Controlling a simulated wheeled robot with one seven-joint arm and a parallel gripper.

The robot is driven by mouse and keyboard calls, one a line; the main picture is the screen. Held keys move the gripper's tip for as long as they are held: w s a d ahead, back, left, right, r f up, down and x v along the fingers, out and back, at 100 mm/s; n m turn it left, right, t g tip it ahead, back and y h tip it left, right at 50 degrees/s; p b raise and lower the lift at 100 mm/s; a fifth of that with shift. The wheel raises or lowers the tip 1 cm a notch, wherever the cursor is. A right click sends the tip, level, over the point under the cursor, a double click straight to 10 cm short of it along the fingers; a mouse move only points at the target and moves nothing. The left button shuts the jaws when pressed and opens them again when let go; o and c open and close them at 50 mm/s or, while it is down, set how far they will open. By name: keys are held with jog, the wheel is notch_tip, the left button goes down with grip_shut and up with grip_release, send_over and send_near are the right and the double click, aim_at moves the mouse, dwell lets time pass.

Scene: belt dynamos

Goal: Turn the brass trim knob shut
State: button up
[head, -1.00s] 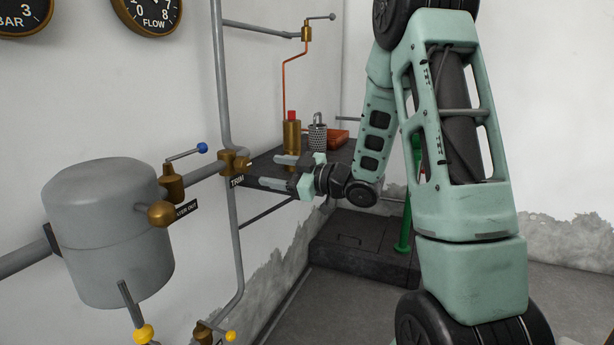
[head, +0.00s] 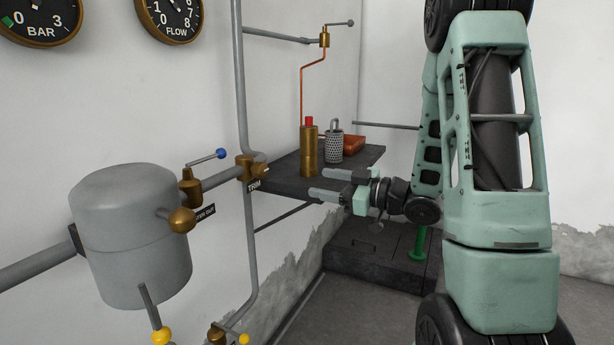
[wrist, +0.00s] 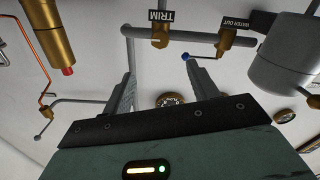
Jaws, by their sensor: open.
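The brass trim knob (head: 250,167) is on the grey wall pipe, above the black TRIM label (head: 254,186). In the wrist view the brass fitting (wrist: 160,38) shows beside the upside-down TRIM label, beyond the fingertips. Its turned position cannot be made out. My gripper (head: 315,183) is open and empty, to the right of the knob and apart from it, in front of the dark shelf. Both fingers (wrist: 160,70) show in the wrist view with nothing between them.
A dark shelf (head: 280,172) holds a brass cylinder with a red top (head: 309,150), a perforated metal cylinder (head: 334,147) and a red-brown block (head: 354,144). A blue-tipped lever (head: 207,158) and grey tank (head: 130,220) are left of the knob. Open air separates gripper and wall.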

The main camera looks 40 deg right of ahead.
jog(key=m+p, duration=0.1)
jog(key=m, duration=0.2)
send_near(264, 171)
jog(key=x, duration=0.9)
jog(key=c, duration=1)
